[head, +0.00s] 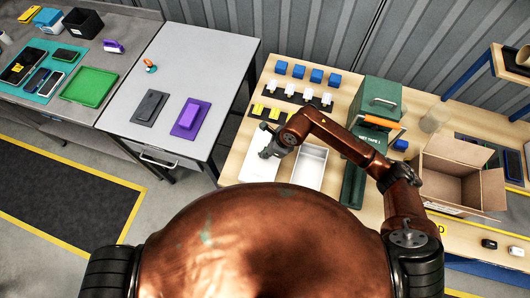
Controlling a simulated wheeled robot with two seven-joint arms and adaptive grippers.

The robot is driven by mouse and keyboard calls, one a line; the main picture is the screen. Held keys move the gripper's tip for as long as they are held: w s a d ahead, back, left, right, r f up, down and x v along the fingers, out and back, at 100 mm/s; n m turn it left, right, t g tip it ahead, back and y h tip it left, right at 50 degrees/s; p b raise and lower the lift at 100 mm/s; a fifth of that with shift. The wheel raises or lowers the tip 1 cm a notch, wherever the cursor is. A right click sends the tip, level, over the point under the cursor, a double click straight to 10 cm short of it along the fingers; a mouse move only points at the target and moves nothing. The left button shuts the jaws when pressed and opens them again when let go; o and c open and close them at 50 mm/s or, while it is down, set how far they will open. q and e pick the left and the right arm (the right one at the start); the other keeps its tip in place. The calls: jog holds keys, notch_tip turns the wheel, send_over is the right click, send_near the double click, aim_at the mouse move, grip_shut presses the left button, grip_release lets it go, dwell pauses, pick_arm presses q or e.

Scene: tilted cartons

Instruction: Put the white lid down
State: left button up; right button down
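The white lid (258,170) is a flat white panel on the left part of the wooden table, beside an open white box (309,167). My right gripper (267,153) is over the lid's far edge, pointing down and overlapping it in the head view. Its fingertips are small and partly hidden, so I cannot tell whether they are shut on the lid or just above it. I also cannot tell whether the lid rests on the table. My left gripper is out of view.
Behind the lid are black strips with yellow (257,109) and white pieces, then several blue blocks (299,71). A green toolbox (379,101) and an open carton (457,178) stand to the right. A grey table (206,55) on the left has free room.

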jog(key=c, duration=2.2)
grip_release()
jog(key=shift+o, duration=0.2)
jog(key=v, duration=1.2)
jog(key=shift+b, duration=0.35)
jog(key=shift+a+r, duration=0.1)
jog(key=shift+a, duration=0.05)
